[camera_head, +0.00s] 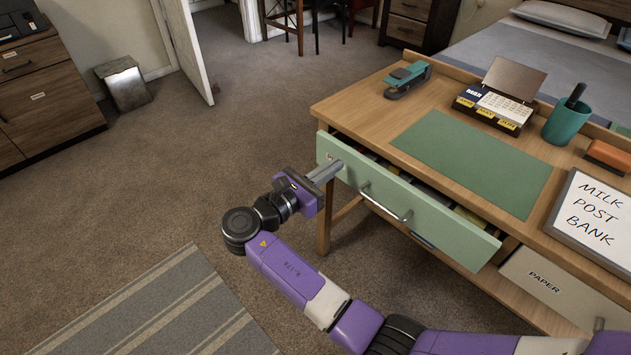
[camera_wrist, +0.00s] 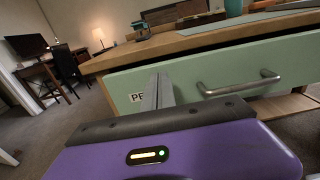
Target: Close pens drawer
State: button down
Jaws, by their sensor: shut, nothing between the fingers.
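The pens drawer (camera_head: 410,208) is a pale green drawer front with a silver bar handle (camera_head: 385,203). It stands pulled out from the wooden desk, and some of its contents show behind the front. My gripper (camera_head: 328,171) is shut and empty, its fingertips at the left end of the drawer front. In the wrist view the shut fingers (camera_wrist: 158,92) point at the green front (camera_wrist: 205,75), left of the handle (camera_wrist: 240,85), and partly cover a label that starts with "PE". I cannot tell whether the fingertips touch the front.
On the desk (camera_head: 350,110) are a green blotter (camera_head: 470,160), a teal stapler (camera_head: 407,80), a calendar (camera_head: 500,98), a pen cup (camera_head: 566,122) and a whiteboard (camera_head: 598,222). A white paper drawer (camera_head: 545,285) is below right.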

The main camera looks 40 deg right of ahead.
aim_at(349, 156)
jog(key=shift+d, duration=1.3)
jog(key=shift+d, duration=0.1)
jog(key=d+p, duration=0.2)
jog(key=d, duration=0.2)
jog(key=shift+w+d+r, duration=0.1)
jog(key=shift+d+r, duration=0.05)
jog(key=shift+d, duration=0.35)
